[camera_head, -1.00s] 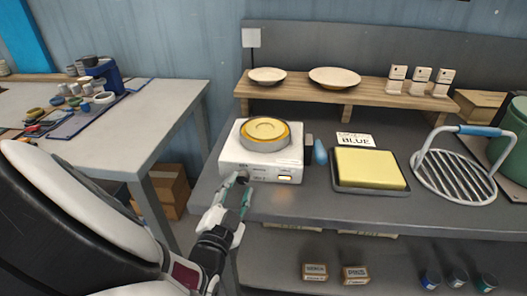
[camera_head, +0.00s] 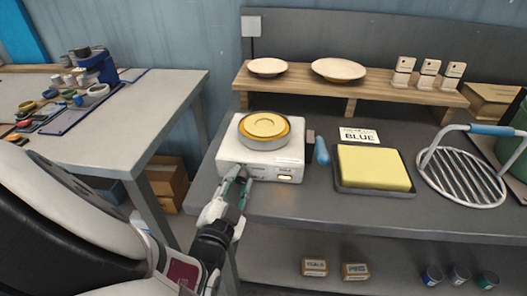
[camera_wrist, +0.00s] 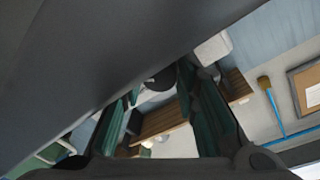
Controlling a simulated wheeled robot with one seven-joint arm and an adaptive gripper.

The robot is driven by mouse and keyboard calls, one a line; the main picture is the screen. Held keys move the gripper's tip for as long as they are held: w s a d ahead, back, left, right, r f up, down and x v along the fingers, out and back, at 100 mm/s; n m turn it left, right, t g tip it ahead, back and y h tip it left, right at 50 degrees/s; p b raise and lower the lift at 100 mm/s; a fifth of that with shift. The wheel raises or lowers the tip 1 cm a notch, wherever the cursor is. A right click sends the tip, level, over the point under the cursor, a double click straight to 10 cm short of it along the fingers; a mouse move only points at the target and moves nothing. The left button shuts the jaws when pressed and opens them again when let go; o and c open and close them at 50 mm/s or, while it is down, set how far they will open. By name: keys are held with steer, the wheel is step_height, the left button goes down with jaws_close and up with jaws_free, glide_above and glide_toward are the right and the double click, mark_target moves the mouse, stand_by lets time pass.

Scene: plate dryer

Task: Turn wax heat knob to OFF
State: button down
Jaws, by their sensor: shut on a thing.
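The white wax heater (camera_head: 268,163) stands on the dark bench, with a round pot (camera_head: 264,128) of yellow wax on top. Its front panel has a small lit yellow light at the right. My gripper (camera_head: 241,173) reaches up to the left part of that panel, its teal fingers shut on the wax heat knob. The fingers hide the knob in the head view, so its pointer and setting cannot be read. In the wrist view a dark round piece, which looks like the knob (camera_wrist: 162,79), shows between the fingers of my gripper (camera_wrist: 160,88).
A blue-handled tool (camera_head: 321,150) and a tray with a yellow block (camera_head: 374,168) lie right of the heater. A wire rack (camera_head: 463,178) stands farther right. A wooden shelf (camera_head: 350,88) with two plates runs behind. A grey side table (camera_head: 130,120) is at the left.

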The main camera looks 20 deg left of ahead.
steer(key=n+p, duration=0.3)
steer(key=shift+n, duration=0.3)
steer(key=shift+f+n+t+p, duration=0.1)
steer(key=shift+n+t+p, duration=0.2)
steer(key=shift+n+p, duration=1.35)
steer(key=shift+n, duration=0.45)
steer(key=c, duration=1.5)
jaws_free()
steer(key=shift+s, duration=0.1)
steer(key=s, duration=0.5)
steer(key=s+d, duration=0.1)
steer(key=s, duration=0.1)
steer(key=shift+s+d+f, duration=0.1)
steer(key=shift+s+f, duration=0.05)
steer(key=shift+f, duration=0.1)
